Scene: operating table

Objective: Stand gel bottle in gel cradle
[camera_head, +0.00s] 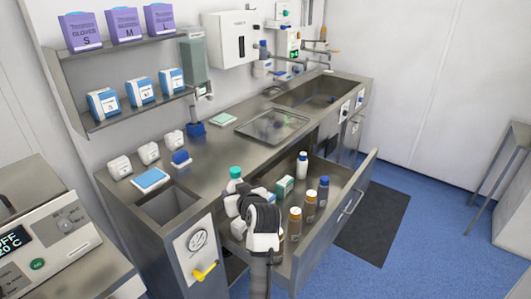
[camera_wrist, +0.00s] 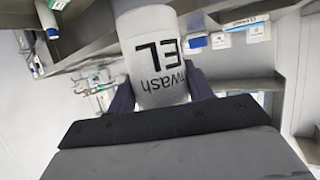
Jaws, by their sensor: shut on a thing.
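My gripper (camera_wrist: 160,94) is shut on the gel bottle (camera_wrist: 152,48), a white bottle with dark handwash gel lettering. The lettering reads upside down in the wrist view, and the bottle's lower picture end is hidden behind the gripper. In the head view my gripper (camera_head: 258,213) is over the left part of the open drawer, and the arm hides much of what it holds. A white bottle with a teal cap (camera_head: 235,173) shows just behind it; I cannot tell whether this is the held one. A small blue holder (camera_head: 196,129) on the counter may be the gel cradle.
A steel tray (camera_head: 273,126), a blue pad (camera_head: 151,179) and white items (camera_head: 148,153) are on the counter. Shelves with boxes hang above.

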